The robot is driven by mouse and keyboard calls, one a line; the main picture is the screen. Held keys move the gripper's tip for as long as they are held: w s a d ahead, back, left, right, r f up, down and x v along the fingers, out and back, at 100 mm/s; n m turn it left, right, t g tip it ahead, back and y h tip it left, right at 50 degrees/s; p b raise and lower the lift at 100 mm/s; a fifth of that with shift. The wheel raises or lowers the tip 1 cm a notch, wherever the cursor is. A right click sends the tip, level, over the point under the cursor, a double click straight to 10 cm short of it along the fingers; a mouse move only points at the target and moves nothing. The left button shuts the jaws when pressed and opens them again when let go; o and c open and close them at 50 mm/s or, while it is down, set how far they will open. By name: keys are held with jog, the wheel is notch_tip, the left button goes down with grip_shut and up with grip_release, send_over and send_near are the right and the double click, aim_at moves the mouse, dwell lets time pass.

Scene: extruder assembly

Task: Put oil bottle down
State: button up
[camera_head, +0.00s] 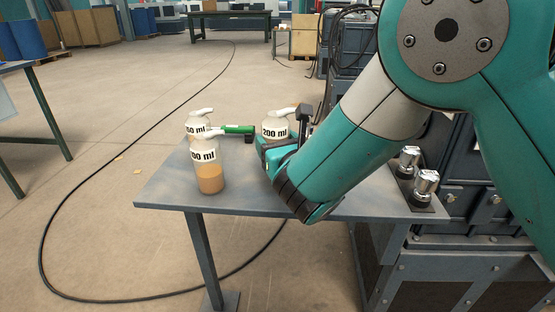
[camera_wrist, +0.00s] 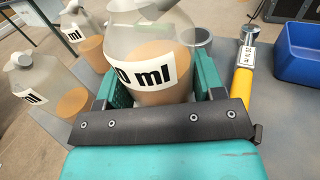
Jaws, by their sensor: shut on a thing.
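My gripper (camera_wrist: 163,92) is shut on an oil bottle (camera_wrist: 150,45), a clear bottle with orange-brown oil, a white label and a white spout. In the head view this bottle (camera_head: 276,124) reads "200 ml" and looks upright, low over the table (camera_head: 160,196); my gripper (camera_head: 275,150) hides its lower part, so I cannot tell whether it touches the top. Two similar bottles stand upright to its left: a front one (camera_head: 209,172) and one behind it (camera_head: 198,120). They also show in the wrist view, near (camera_wrist: 35,85) and far (camera_wrist: 82,32).
A green-handled tool (camera_head: 238,129) shows between the bottles in the head view. A yellow-handled tool (camera_wrist: 243,85) and a blue bin (camera_wrist: 303,52) lie right of the gripper in the wrist view. Silver-capped parts (camera_head: 425,185) stand at the table's right. The front left tabletop is clear.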

jog(key=shift+f+b, duration=0.4)
jog(key=shift+f, duration=0.9)
jog(key=shift+f, duration=0.2)
jog(key=o, duration=1.1)
jog(key=shift+c, duration=0.2)
